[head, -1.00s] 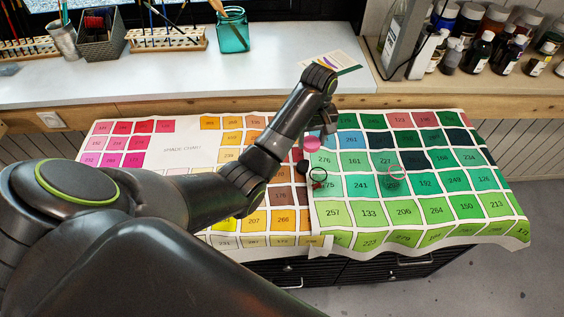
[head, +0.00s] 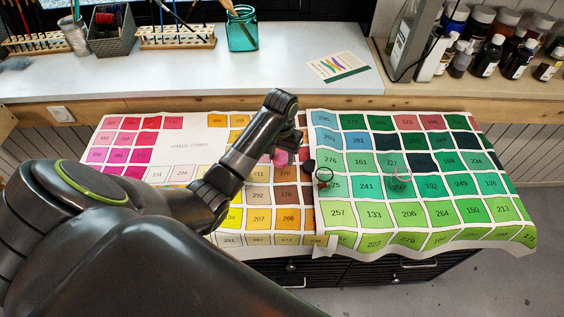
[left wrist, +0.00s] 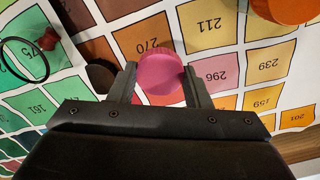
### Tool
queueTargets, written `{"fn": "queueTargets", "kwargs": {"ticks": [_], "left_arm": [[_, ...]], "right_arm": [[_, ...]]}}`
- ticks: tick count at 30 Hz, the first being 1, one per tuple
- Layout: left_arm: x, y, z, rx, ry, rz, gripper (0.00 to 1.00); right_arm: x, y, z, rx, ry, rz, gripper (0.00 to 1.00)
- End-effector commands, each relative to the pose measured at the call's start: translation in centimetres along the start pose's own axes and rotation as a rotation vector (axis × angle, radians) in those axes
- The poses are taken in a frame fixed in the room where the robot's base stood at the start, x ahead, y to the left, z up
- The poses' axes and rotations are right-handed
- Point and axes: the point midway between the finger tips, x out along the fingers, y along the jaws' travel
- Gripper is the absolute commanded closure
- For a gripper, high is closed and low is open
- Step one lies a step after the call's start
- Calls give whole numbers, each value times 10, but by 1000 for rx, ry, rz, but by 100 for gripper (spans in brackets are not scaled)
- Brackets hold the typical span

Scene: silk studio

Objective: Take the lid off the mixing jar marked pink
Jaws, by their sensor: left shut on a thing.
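My left gripper (head: 287,153) is shut on a round pink lid (head: 280,158), over the colour chart left of centre. In the left wrist view the pink lid (left wrist: 160,73) sits between the two fingers (left wrist: 160,84). I cannot tell whether it touches the chart. My right gripper is not in view.
A black ring (head: 325,175) with a small red thing beside it and a dark piece (head: 309,166) lie just right of the gripper. An orange round thing (left wrist: 287,8) shows in the left wrist view. Bottles (head: 487,55) stand at the back right. The green chart (head: 440,213) has free room.

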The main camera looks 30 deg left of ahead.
Motion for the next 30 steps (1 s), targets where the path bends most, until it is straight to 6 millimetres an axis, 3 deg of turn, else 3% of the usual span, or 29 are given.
{"fn": "queueTargets", "kwargs": {"ticks": [7,19,20,21,24,30], "left_arm": [[33,0,1,0,-3,1,83],[38,0,1,-1,-1,0,83],[38,0,0,0,-1,0,53],[38,0,0,0,-1,0,48],[38,0,0,-1,-1,0,35],[38,0,0,-1,-1,0,34]], "right_arm": [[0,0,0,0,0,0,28],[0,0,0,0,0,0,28],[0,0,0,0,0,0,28],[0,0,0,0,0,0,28],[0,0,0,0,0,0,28],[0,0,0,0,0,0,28]]}}
